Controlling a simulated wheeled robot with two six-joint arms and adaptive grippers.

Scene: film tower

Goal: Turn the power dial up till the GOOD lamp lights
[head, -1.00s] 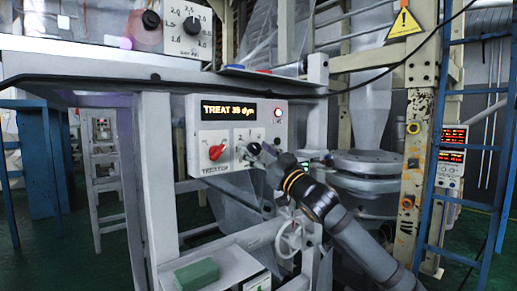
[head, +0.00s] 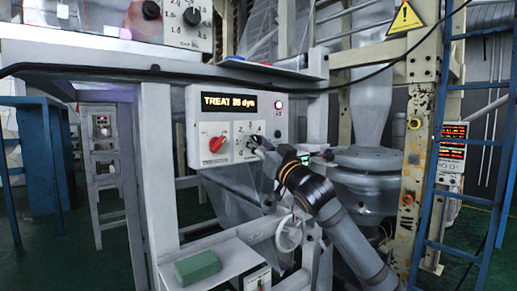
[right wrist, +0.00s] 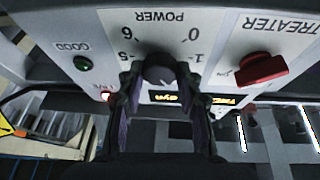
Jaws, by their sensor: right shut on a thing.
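The power dial (right wrist: 160,72) is a dark round knob on the white panel marked POWER, upside down in the right wrist view. My right gripper (right wrist: 160,84) is shut on it, one finger on each side. In the head view my right gripper (head: 257,146) reaches the panel's lower right and largely covers the dial. The GOOD lamp (right wrist: 82,63) is dark green and looks unlit. The display (head: 229,103) shows amber text, TREAT and what looks like 35 dyn. My left gripper is not in view.
A red treater switch (head: 217,144) sits beside the dial and also shows in the right wrist view (right wrist: 262,69). A red lamp (head: 279,105) is lit at the panel's upper right. A green block (head: 197,267) lies on a low shelf.

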